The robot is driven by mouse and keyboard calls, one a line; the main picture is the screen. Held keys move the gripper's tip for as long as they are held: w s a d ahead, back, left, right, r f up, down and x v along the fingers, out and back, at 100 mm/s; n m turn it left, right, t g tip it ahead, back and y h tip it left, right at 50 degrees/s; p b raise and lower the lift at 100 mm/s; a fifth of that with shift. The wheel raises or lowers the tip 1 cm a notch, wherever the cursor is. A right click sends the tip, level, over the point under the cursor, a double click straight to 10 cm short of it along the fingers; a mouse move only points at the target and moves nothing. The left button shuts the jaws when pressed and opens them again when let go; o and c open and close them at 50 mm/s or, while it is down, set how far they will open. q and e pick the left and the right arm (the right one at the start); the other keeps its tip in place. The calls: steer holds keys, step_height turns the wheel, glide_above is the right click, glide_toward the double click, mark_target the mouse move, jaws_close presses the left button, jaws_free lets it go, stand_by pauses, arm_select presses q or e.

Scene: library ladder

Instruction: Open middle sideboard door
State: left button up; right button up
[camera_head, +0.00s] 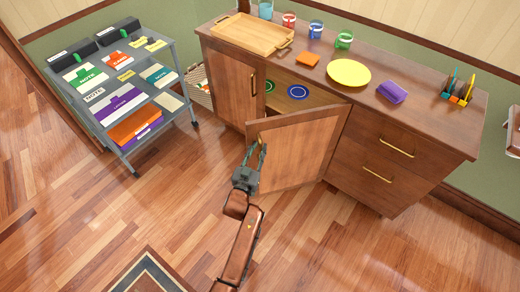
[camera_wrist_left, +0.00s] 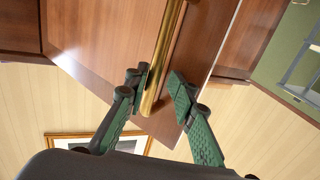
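The middle sideboard door (camera_head: 296,150) is swung far out from the sideboard (camera_head: 420,140), hinged on its right side. The opening behind it shows a blue-rimmed plate (camera_head: 298,91) on a shelf inside. My left gripper (camera_head: 257,150) is at the door's free left edge, by its handle. In the left wrist view the gold bar handle (camera_wrist_left: 165,45) runs between the fingers of my left gripper (camera_wrist_left: 160,88). The left finger is close to the bar, and a narrow gap shows between the bar and the right finger. My right gripper is out of view.
The left sideboard door (camera_head: 230,85) is closed. A grey cart (camera_head: 187,100) with folders and a basket (camera_head: 199,88) stand to the left. A tray (camera_head: 250,34), cups and a yellow plate (camera_head: 348,73) are on top. Wooden floor in front is clear; a rug (camera_head: 148,275) lies near.

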arm_select(q)
steer(key=shift+o, duration=0.3)
steer(key=shift+d, duration=0.4)
steer(key=v, duration=1.2)
steer(key=shift+a, duration=0.1)
steer(key=shift+c, duration=0.4)
